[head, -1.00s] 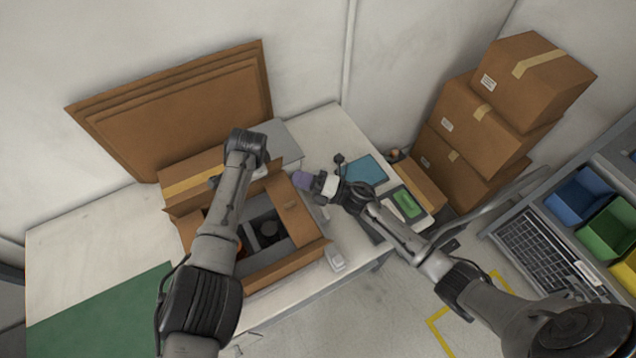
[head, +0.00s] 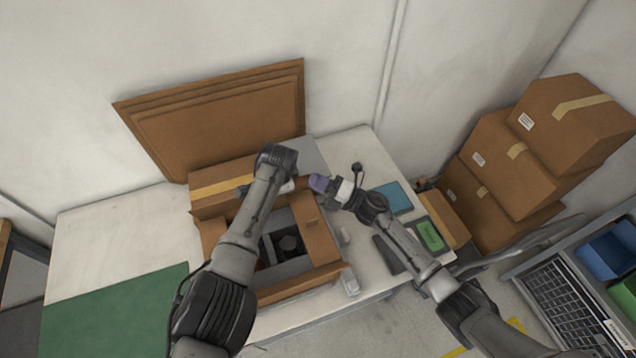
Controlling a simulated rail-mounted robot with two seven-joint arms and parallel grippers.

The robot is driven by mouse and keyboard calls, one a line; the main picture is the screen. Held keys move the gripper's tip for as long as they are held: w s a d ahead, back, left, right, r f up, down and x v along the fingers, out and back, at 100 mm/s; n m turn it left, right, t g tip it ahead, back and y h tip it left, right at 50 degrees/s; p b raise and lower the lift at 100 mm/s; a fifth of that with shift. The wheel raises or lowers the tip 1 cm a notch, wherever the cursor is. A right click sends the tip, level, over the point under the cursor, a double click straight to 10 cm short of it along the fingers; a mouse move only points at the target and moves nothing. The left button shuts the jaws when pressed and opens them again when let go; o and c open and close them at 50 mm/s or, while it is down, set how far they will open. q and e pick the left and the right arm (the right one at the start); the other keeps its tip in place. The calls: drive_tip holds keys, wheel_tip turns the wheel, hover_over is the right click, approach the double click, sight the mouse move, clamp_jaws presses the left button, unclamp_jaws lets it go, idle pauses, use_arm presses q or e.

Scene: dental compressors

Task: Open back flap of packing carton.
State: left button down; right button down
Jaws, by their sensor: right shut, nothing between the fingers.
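The brown packing carton (head: 318,240) stands on the table with its top open at the front and sides; grey and dark parts show inside. A brown panel with a yellow tape strip (head: 222,186) runs along its back edge; I cannot tell if this is the back flap or a box behind it. My right gripper (head: 318,184), with purple fingertips, is shut and empty near the carton's back right corner; contact with the cardboard is unclear. My left arm reaches over the carton, and its gripper (head: 262,189) is mostly hidden under the wrist at the back edge.
Flat brown cardboard sheets (head: 220,115) lean on the wall behind. A blue pad (head: 393,198) and a green-screened device (head: 430,236) lie right of the carton. A green mat (head: 115,315) lies at the left. Stacked cartons (head: 500,160) stand at the right.

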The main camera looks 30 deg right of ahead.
use_arm(q)
drive_tip(key=shift+d, duration=0.15)
drive_tip(key=c, duration=0.9)
unclamp_jaws()
drive_tip(key=shift+s, duration=0.1)
drive_tip(key=shift+c, duration=0.2)
drive_tip(key=shift+o, duration=0.3)
drive_tip(key=shift+r, duration=0.15)
